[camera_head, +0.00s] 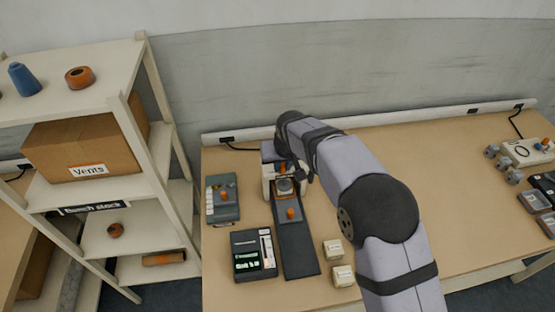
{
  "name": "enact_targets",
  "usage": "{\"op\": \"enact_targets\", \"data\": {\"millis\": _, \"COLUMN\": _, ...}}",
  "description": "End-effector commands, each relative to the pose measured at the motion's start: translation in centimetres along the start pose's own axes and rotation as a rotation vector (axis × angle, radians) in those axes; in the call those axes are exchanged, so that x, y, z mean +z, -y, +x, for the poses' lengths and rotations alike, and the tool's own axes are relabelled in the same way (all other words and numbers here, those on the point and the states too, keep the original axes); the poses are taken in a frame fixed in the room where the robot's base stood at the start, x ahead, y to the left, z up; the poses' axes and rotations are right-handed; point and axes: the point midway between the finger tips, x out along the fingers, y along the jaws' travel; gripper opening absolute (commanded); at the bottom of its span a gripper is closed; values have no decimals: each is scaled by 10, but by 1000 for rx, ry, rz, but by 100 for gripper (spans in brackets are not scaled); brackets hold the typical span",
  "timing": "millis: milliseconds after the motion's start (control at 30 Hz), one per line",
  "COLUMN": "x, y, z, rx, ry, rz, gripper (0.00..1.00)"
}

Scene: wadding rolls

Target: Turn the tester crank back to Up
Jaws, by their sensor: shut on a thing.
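The tester (268,190) is a pale, upright frame with a grey round part in it. It stands at the back of a dark strip on the bench, left of my arm. A small orange piece at its top looks like the crank (282,168). My gripper (287,170) is at the tester's top and is shut on the crank. The fingers are small and partly hidden by my wrist. The crank's exact angle and any Up mark are too small to read.
On the dark strip (298,255) sits a grey block with an orange knob (291,214). A grey-green device (222,198) and a black case (253,255) stand to the left. Two pale cubes (333,249) lie right of the strip. A shelf (160,195) stands at far left.

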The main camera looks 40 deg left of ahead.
Motion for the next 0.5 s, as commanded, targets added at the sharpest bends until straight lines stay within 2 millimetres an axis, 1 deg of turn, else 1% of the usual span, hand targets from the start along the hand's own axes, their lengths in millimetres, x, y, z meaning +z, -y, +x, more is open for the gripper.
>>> {"op": "enact_targets", "data": {"millis": 33, "x": 7, "y": -2, "z": 4, "rx": 1, "ry": 13, "rz": 0, "gripper": 4}}
{"op": "enact_targets", "data": {"millis": 367, "x": 7, "y": -2, "z": 3, "rx": 0, "ry": 11, "rz": -2, "gripper": 4}}
{"op": "enact_targets", "data": {"millis": 500, "x": 6, "y": -6, "z": 2, "rx": 0, "ry": 10, "rz": 0, "gripper": 4}}
